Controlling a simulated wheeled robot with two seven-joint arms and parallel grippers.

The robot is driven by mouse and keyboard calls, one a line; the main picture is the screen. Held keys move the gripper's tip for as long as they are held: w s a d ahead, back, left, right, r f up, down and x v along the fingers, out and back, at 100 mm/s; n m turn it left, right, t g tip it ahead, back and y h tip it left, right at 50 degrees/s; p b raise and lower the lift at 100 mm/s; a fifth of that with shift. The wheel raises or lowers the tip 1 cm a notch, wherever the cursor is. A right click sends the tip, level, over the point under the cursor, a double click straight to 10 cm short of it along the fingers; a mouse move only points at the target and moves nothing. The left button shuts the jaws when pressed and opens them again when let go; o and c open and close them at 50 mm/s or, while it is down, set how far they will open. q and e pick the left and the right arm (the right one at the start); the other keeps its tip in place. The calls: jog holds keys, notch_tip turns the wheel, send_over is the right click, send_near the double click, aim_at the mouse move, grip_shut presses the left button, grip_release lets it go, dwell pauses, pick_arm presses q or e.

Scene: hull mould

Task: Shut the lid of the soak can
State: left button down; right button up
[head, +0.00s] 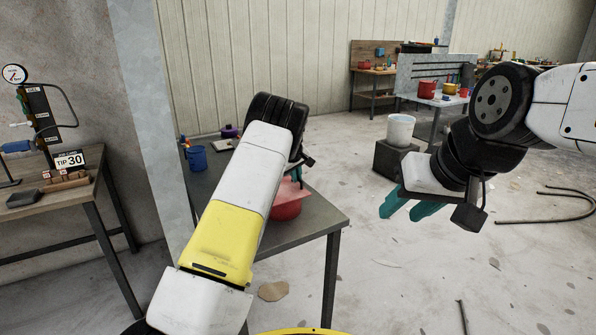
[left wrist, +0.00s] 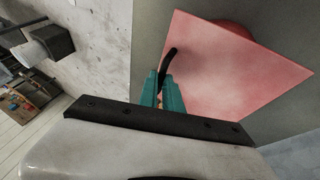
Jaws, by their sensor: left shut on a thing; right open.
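The soak can (head: 286,210) is red and stands on the grey table, partly behind my left arm. Its pale red, square lid (head: 297,190) lies over it in the head view; whether it is fully down I cannot tell. In the left wrist view the lid (left wrist: 235,75) fills the right side, with a bit of the red can (left wrist: 237,28) past its far edge. My left gripper (left wrist: 168,88) has its teal fingers shut on the black curved handle (left wrist: 168,60) at the lid's edge. My right gripper (head: 408,207) is open and empty, off to the right above the floor.
The grey table (head: 320,218) also bears a blue cup (head: 196,158) and a purple pot (head: 229,131). A white bucket (head: 401,130) stands on a dark block behind. A gauge bench (head: 75,195) is at the left. The floor right of the table is mostly clear.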

pick_arm(q)
jog(key=shift+w+d, duration=0.3)
jog(key=shift+d, duration=0.5)
jog(key=c, duration=1.5)
grip_release()
jog(key=shift+w+d+f, duration=0.1)
jog(key=shift+d, duration=0.05)
jog(key=shift+c, duration=0.2)
jog(key=shift+a+f, duration=0.1)
jog(key=shift+a, duration=0.35)
jog(key=v, duration=0.8)
jog(key=shift+f, duration=0.1)
